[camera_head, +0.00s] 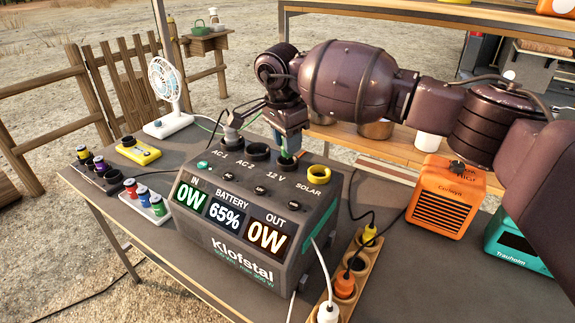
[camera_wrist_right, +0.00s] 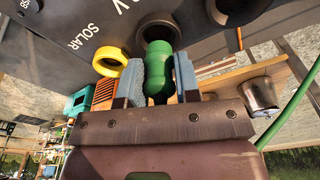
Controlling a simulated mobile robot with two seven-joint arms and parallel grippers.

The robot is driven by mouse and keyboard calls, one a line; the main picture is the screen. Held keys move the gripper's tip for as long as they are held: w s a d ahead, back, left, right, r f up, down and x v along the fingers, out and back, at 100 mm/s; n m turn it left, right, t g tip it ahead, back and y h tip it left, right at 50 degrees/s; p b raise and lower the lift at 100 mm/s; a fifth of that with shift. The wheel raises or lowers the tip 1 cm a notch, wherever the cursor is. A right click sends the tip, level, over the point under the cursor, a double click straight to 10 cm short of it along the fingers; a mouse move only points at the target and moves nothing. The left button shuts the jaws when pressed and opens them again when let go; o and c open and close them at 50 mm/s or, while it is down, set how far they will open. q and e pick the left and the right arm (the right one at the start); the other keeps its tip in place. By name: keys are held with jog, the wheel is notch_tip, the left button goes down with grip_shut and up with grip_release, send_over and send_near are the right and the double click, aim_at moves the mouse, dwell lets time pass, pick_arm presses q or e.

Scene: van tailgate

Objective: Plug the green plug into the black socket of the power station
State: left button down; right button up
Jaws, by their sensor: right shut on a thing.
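The power station (camera_head: 250,225) stands on the table with a row of round sockets on top. My right gripper (camera_head: 287,150) is shut on the green plug (camera_head: 286,158), above the 12 V place. In the right wrist view the green plug (camera_wrist_right: 160,70) sits between the two grey fingers of my right gripper (camera_wrist_right: 158,78). Its far end overlaps the dark 12 V socket (camera_wrist_right: 150,20); I cannot tell how deep it is in. The AC 2 socket (camera_head: 258,152) is also dark and looks empty. My left gripper is not in view.
A grey plug (camera_head: 231,132) stands in AC 1. The yellow SOLAR socket (camera_head: 317,173) is just beside my gripper. A power strip (camera_head: 352,270) with plugs, an orange heater (camera_head: 445,197) and a white fan (camera_head: 166,90) stand around the station. Coloured pots (camera_head: 142,192) are at left.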

jog(key=shift+f, duration=1.25)
jog(key=o, duration=1)
jog(key=shift+r, duration=0.4)
jog(key=r, duration=0.6)
jog(key=a+r, duration=0.1)
jog(key=r, duration=0.2)
jog(key=shift+s+r+p, duration=0.2)
jog(key=shift+s+p, duration=0.15)
jog(key=shift+p, duration=0.05)
jog(key=shift+r, duration=0.3)
jog(key=shift+r, duration=0.1)
